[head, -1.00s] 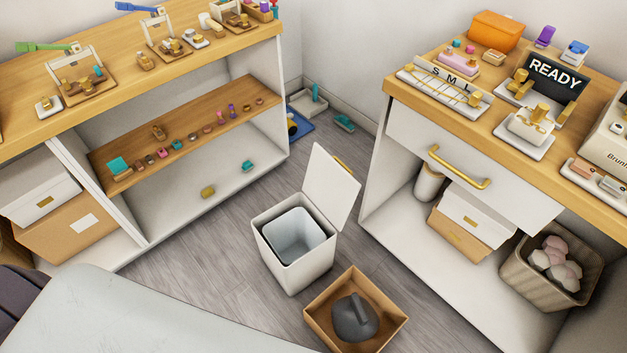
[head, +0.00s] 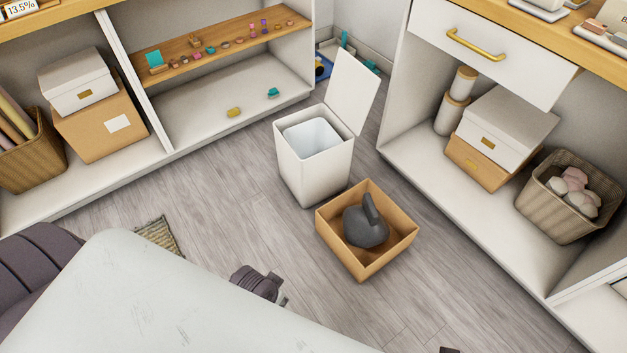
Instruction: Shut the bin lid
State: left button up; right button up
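The white bin (head: 312,175) stands on the floor near the middle of the head view. Its lid (head: 352,92) is open, tilted up and back at the bin's right rear side. The pale inner bucket (head: 312,137) shows and looks empty. A dark part that looks like my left gripper (head: 268,286) shows past the edge of my white body, nearer than the bin and apart from it. Its fingers are mostly hidden. A small dark piece at the bottom edge may be my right gripper (head: 449,350), too little of it to tell its state.
An open cardboard box (head: 340,243) with a dark grey kettle-like object (head: 365,222) stands right in front of the bin. A shelf unit (head: 230,100) is behind left, a drawer counter (head: 480,50) on the right. A woven mat (head: 160,238) lies left. Floor between is clear.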

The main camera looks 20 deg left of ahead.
aim_at(351, 89)
jog(key=u, duration=0.75)
jog(key=i+l+u, duration=0.15)
jog(key=l+u, duration=0.3)
jog(key=i+l+u, duration=0.1)
jog(key=l+u, duration=0.15)
jog(key=u, duration=0.25)
jog(key=l+u, duration=0.45)
jog(key=j, duration=0.1)
